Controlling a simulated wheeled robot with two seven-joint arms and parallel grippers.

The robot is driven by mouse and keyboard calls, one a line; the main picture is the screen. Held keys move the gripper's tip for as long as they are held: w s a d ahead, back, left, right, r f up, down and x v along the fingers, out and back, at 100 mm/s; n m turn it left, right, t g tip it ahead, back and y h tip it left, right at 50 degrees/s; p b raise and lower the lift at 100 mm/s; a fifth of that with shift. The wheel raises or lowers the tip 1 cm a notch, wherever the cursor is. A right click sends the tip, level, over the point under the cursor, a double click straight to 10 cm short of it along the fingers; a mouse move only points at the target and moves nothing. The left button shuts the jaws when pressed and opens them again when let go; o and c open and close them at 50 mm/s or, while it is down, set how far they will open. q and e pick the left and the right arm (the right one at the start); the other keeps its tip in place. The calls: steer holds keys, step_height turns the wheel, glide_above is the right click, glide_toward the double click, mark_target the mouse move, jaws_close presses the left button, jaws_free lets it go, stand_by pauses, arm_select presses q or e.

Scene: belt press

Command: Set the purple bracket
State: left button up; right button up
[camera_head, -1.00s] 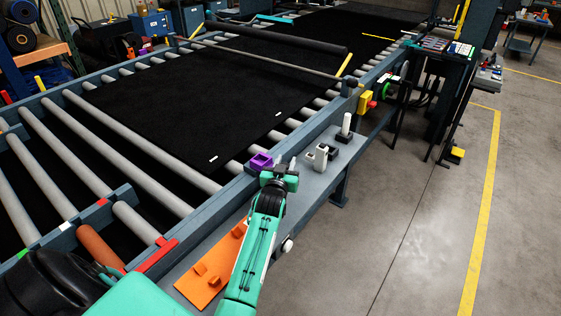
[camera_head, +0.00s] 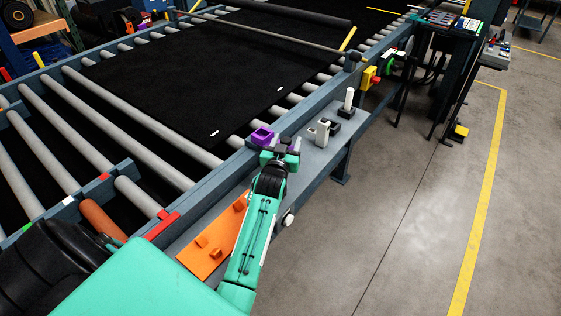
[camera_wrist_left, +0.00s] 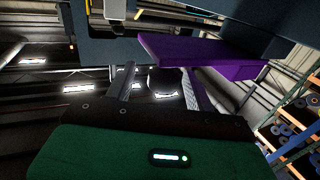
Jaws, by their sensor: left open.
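The purple bracket (camera_head: 262,137) is on the grey side shelf beside the roller frame, partly hidden by my gripper in the head view. In the left wrist view the purple bracket (camera_wrist_left: 205,52) is a broad plate with a leg below it, just beyond the fingers. My left gripper (camera_head: 284,144) is close to the bracket's right side. The left wrist view shows the gripper (camera_wrist_left: 160,82) with its fingers apart and nothing clearly held between them. I cannot tell whether a finger touches the bracket. My right gripper is not in view.
An orange plate with raised blocks (camera_head: 203,257) lies on the shelf nearer me. Grey-white blocks (camera_head: 322,131) and a white post on a black base (camera_head: 349,102) stand farther along. The roller conveyor with a black belt (camera_head: 200,95) runs along the left.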

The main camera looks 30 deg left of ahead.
arm_select(q)
steer(key=b+v, duration=0.3)
steer(key=v, duration=0.8)
steer(key=shift+s+d, duration=0.2)
steer(key=shift+s, duration=0.05)
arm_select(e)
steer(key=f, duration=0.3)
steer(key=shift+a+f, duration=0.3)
arm_select(q)
steer(key=shift+r, duration=0.1)
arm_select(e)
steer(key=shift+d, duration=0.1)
arm_select(q)
steer(key=shift+d, duration=0.1)
